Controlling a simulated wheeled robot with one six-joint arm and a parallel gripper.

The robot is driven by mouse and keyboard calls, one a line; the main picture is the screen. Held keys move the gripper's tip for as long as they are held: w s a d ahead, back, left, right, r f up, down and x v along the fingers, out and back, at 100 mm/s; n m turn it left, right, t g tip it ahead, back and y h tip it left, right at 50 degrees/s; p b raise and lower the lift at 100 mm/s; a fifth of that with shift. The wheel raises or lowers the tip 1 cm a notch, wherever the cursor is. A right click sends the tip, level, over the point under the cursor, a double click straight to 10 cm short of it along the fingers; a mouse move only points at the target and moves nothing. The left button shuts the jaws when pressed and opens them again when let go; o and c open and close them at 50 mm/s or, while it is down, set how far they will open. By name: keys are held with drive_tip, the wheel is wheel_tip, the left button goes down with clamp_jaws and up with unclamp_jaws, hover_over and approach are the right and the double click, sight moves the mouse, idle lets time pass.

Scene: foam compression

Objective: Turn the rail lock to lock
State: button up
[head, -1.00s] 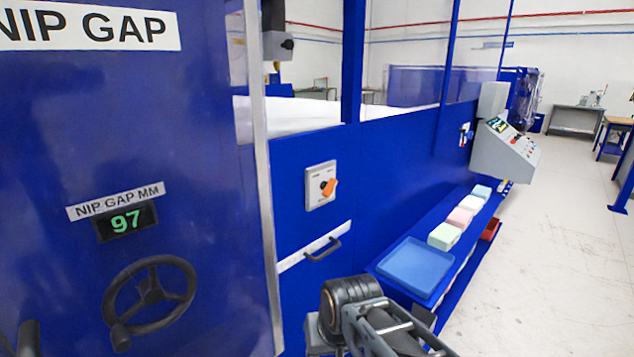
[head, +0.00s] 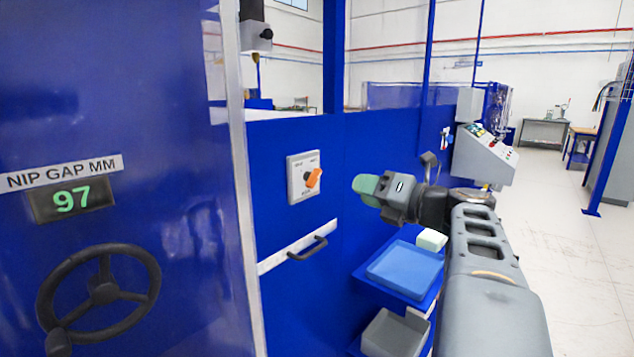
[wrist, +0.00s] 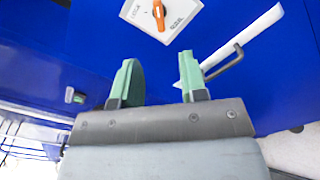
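The rail lock appears to be the orange rotary knob (head: 314,178) on a light grey plate (head: 296,190) fixed to the blue machine wall. In the head view the knob is tilted, its upper end leaning right. In the wrist view the knob (wrist: 159,14) shows at the top, beyond my fingertips; the plate's lettering is too small to read surely. My gripper (head: 362,186) is to the right of the plate, apart from it. In the wrist view its two green fingers (wrist: 156,78) stand wide apart with nothing between them.
A dark handle (head: 308,248) on a white strip (head: 270,262) sits below the plate. A blue tray (head: 404,270) on a shelf and a grey bin (head: 392,332) are lower right. Open floor lies right.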

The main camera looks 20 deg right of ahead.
sight(319, 176)
drive_tip(key=x, duration=1.3)
drive_tip(key=shift+w+r, duration=0.15)
drive_tip(key=shift+w, duration=0.05)
drive_tip(key=shift+d, duration=0.1)
drive_tip(key=shift+c, duration=0.4)
clamp_jaws()
